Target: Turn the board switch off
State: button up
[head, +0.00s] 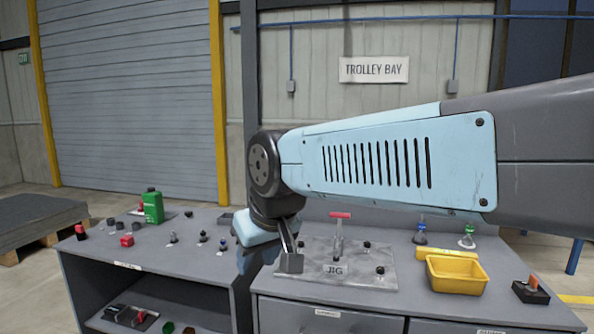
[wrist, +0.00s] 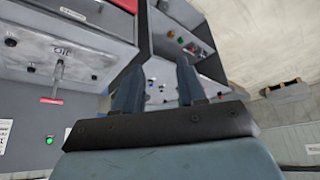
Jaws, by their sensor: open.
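No switch that I can be sure is the board switch shows. In the wrist view, a round green lamp or button (wrist: 49,140) sits on a grey upright surface, with a white label (wrist: 5,134) to its left. In the head view my arm hides much of the area behind the right bench. My gripper (head: 258,260) hangs over the gap between the two benches, left of the jig plate (head: 375,272). In the wrist view my gripper (wrist: 160,78) has its two fingers apart, with nothing between them.
A red-handled clamp (head: 340,232) stands on the jig plate. A yellow bin (head: 456,276) and a black block with an orange top (head: 531,291) are to the right. The left bench (head: 190,263) holds a green canister (head: 153,207) and several small parts.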

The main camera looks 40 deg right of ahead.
jog(key=w+d+r+m+t+h, duration=0.1)
jog(key=w+d+m+t, duration=0.2)
jog(key=w, duration=0.8)
jog(key=w+d+r+m+t+h, duration=0.1)
jog(key=w+d+m, duration=0.4)
jog(key=w, duration=0.6)
jog(key=w+d+r+m+t+h, duration=0.15)
jog(key=w+d, duration=0.35)
jog(key=w, duration=0.6)
jog(key=w+d+f+m+g+h, duration=0.1)
jog(key=w+d+f+m+h, duration=0.3)
jog(key=d, duration=0.5)
jog(key=w+d+f+m+h, duration=0.25)
jog(key=d+m+h, duration=0.3)
jog(key=d, duration=0.45)
jog(key=w+d+f+m+g+h, duration=0.1)
jog(key=w+d+f+m+h, duration=0.15)
jog(key=w+d+h, duration=0.5)
jog(key=w+d+r, duration=0.1)
jog(key=d+r, duration=0.1)
jog(key=d, duration=0.4)
jog(key=w+d+r+y, duration=0.1)
jog(key=d+r, duration=0.1)
jog(key=d, duration=0.4)
jog(key=shift+w+d+m, duration=0.25)
jog(key=shift+d+m, duration=0.15)
jog(key=shift+m, duration=0.05)
